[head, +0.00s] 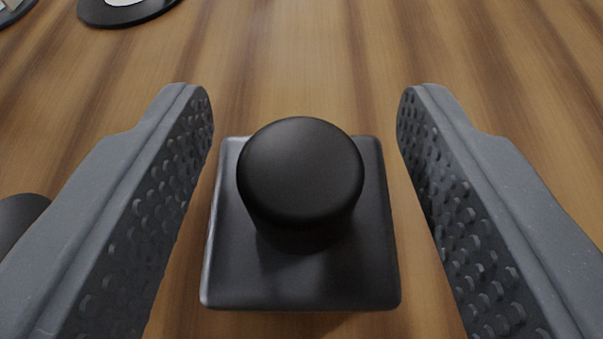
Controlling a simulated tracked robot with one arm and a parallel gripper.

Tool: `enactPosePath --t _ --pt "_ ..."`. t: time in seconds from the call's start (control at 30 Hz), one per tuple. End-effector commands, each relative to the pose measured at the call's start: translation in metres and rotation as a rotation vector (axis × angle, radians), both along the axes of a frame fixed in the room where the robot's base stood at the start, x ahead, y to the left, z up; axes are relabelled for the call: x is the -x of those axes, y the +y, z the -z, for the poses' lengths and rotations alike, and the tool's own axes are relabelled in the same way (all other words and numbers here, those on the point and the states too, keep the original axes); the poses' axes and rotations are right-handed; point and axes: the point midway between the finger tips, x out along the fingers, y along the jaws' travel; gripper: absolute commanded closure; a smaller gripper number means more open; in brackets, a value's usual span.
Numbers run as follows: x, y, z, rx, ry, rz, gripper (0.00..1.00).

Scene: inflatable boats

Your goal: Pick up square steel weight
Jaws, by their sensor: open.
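The square steel weight (302,285) is a dark, square block with rounded edges and a round black knob (300,170) on top. It sits upright on the wooden surface in the middle of the head view. My gripper (305,105) is open, with one grey studded finger on the left of the weight and one on the right. There are visible gaps between both fingers and the weight's sides, so nothing is held. How far the fingertips are above the wood cannot be told.
The wooden surface (330,60) is bare beyond the weight. A black round object with a pale centre (125,12) lies at the upper left, and part of another shows in the corner. A dark rounded object (18,218) is partly hidden behind the left finger.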

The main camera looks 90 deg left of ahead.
Motion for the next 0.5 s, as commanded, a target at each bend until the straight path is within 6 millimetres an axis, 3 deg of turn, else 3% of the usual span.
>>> enactPosePath --t 0.03,0.2,0.5 --pt "0.0 -0.0001 -0.0001 0.0 0.0 0.0 0.5" --pt "0.0001 -0.0001 -0.0001 0.0 0.0 -0.001 0.97" --pt "-0.0002 0.0 -0.0006 -0.001 0.001 0.0 1.0"
